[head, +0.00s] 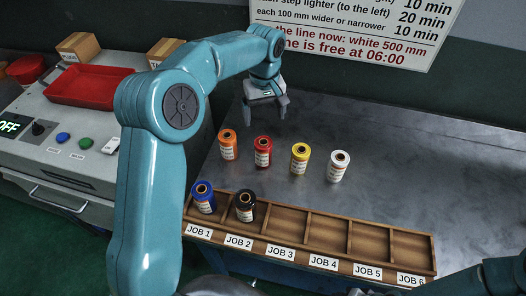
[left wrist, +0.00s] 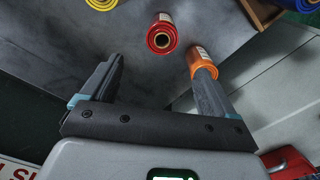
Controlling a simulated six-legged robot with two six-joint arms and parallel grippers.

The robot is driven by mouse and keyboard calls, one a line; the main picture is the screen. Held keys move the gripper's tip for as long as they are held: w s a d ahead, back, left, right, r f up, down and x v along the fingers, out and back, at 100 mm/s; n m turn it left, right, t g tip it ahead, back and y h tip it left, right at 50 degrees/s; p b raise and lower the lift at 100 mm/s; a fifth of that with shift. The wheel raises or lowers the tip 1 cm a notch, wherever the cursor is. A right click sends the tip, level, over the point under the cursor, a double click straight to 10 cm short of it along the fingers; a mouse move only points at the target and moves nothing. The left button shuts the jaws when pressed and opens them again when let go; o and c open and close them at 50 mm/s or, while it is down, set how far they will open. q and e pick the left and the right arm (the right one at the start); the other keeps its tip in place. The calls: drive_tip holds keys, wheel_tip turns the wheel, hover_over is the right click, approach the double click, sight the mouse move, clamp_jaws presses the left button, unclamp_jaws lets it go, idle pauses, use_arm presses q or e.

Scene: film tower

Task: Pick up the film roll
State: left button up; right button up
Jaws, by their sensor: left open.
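Several film rolls stand upright on the grey table: orange (head: 228,145), red (head: 263,152), yellow (head: 300,158) and white (head: 339,167). A blue roll (head: 203,197) stands in the JOB 1 compartment and a black roll (head: 245,206) in JOB 2. My left gripper (head: 267,108) is open and empty, above the table behind the row. In the left wrist view, the red roll (left wrist: 162,36) lies ahead of the gap between the fingers. The orange roll (left wrist: 203,64) lines up with the right finger's tip; I cannot tell whether they touch. My right gripper is out of view.
The wooden rack (head: 330,228) has labelled compartments along the table's front edge; those right of JOB 2 look empty. A console with a red tray (head: 90,86) and buttons stands at left. A sign (head: 360,25) hangs behind. The table's right side is clear.

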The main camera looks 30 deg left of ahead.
sight(264, 142)
use_arm(q)
drive_tip(key=f, duration=0.7)
drive_tip(key=shift+w+f, duration=0.25)
drive_tip(key=shift+s+f+p, duration=0.35)
drive_tip(key=shift+s, duration=0.05)
wheel_tip(264, 142, down, 4)
drive_tip(key=shift+f+p, duration=0.1)
drive_tip(key=shift+p, duration=0.5)
drive_tip(key=shift+s+f, duration=0.1)
drive_tip(key=shift+f, duration=0.35)
drive_tip(key=c, duration=1.2)
drive_tip(key=shift+r, duration=0.1)
